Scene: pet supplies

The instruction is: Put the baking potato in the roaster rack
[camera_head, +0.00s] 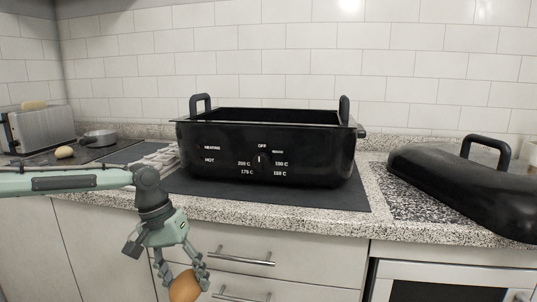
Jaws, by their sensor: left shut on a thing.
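The black roaster (262,150) stands on a dark mat in the middle of the counter. Two handles of the rack (201,104) rise above its rim at the left and right; the rest of the rack is hidden inside. My left gripper (183,274) points down in front of the drawers, below the counter edge. It is shut on a brown potato (185,287), whose lower part is cut off by the picture's bottom edge. My right gripper is not in view.
The black roaster lid (462,190) lies on the counter at the right. At the left are a toaster (37,127), a small pan (99,138) and another potato-like object (64,152). A light cloth (160,160) lies beside the roaster. The roaster's top is uncovered.

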